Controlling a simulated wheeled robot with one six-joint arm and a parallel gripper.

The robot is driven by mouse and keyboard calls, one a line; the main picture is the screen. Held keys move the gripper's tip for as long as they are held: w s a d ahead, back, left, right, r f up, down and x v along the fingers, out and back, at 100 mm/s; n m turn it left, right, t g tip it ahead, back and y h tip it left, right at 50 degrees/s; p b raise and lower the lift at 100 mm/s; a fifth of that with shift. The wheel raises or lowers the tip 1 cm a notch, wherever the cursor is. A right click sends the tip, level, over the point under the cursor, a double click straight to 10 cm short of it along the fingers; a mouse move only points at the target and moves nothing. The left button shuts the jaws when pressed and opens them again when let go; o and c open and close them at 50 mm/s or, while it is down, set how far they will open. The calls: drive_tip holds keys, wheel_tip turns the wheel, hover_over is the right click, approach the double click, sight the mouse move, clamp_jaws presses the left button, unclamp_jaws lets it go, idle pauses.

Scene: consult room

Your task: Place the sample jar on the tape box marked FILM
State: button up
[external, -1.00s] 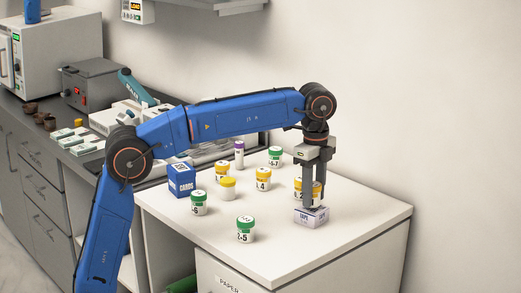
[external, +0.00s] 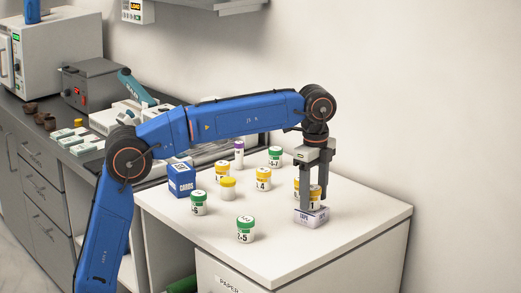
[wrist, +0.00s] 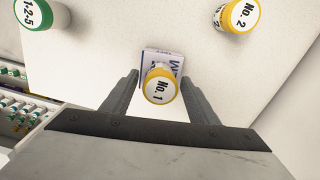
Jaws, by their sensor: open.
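The sample jar, white with a yellow lid reading No. 1 (wrist: 160,86), stands upright on the white tape box (wrist: 151,56). In the external view the jar (external: 314,204) shows between my fingers, and the box (external: 311,217) below reads TAPE; its smaller print is unreadable there. In the wrist view the box's blue lettering is partly hidden by the jar. My gripper (external: 313,207) points straight down over the box. Its fingers (wrist: 160,78) are open, one on each side of the jar, with a gap on both sides.
A yellow-lidded No. 2 jar (wrist: 236,14) stands behind the box. A green-lidded jar (external: 245,229), another yellow-lidded jar (external: 263,179) and a blue CARDS box (external: 181,180) stand to the left. The white counter (external: 355,225) is clear to the right.

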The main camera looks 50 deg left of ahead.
sight(313, 188)
wheel_tip(313, 188, up, 11)
drive_tip(key=shift+r, duration=0.35)
drive_tip(key=shift+a, duration=0.1)
idle(0.6)
